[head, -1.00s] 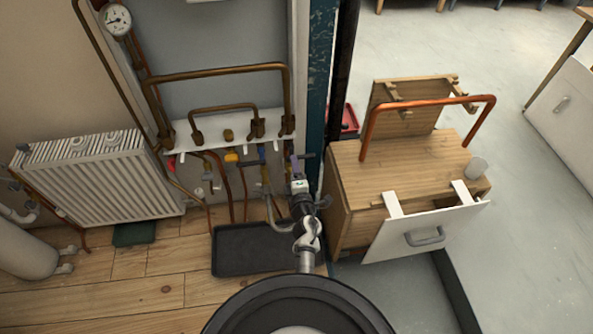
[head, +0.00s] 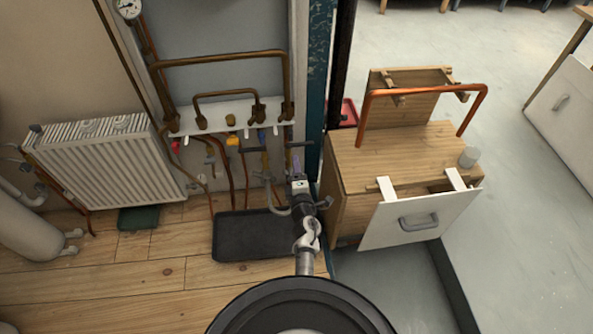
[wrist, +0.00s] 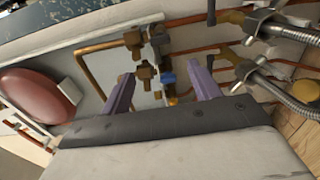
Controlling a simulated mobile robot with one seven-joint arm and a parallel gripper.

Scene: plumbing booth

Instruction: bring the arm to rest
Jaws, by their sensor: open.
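My gripper (wrist: 163,88) is open in the wrist view, its two purple fingers spread apart with nothing held between them. Beyond the fingers are brass fittings and a blue valve (wrist: 168,77), apart from the fingertips as far as I can tell. In the head view my gripper (head: 297,165) is small and sits in front of the pipe manifold, near the teal post. My arm reaches out from the bottom middle, above the right end of the black tray.
A white manifold plate (head: 215,117) with copper pipes and valves is close ahead. A radiator (head: 105,165) stands left. A black tray (head: 240,245) lies on the floor. A wooden cabinet (head: 400,155) with an open white drawer (head: 420,218) and an orange-copper pipe (head: 420,90) stands right.

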